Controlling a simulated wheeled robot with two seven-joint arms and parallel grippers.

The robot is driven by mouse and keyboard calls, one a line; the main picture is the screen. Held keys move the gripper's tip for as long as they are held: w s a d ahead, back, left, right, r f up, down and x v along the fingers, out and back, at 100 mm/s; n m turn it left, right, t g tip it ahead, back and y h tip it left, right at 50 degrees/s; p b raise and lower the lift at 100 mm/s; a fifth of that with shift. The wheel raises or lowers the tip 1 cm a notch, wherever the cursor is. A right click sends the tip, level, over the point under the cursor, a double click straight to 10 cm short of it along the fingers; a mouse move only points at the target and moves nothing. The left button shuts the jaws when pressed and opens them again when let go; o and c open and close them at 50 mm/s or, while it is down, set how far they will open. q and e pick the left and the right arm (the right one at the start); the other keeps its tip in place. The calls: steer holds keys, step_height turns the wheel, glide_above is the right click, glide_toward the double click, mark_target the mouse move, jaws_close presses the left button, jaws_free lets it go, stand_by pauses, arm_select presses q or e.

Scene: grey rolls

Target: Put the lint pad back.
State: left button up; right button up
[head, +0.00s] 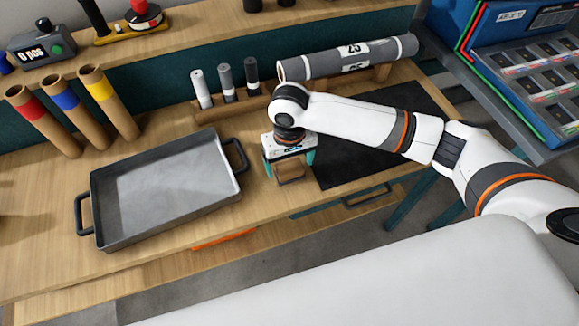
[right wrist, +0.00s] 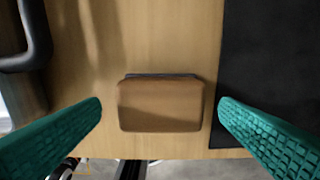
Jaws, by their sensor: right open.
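The lint pad looks to be the small brown block with a dark underside (right wrist: 160,105), lying on the wooden table near its front edge. In the head view the lint pad (head: 291,173) shows partly below my right gripper (head: 289,166). In the right wrist view the green fingers of my right gripper (right wrist: 160,122) are wide apart, one on each side of the block, with a gap on both sides. The gripper is open and empty, above the block. My left gripper is not in view.
A grey metal tray (head: 165,190) with dark handles stands left of the block. A black mat (head: 345,165) lies to the right. Behind are a large grey roll (head: 330,62), small rolls on a wooden rack (head: 205,116) and cardboard tubes (head: 62,120). A blue cabinet (head: 500,50) is at the right.

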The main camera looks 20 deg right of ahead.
mark_target(289, 167)
step_height(289, 167, up, 9)
stand_by(0.3)
stand_by(0.4)
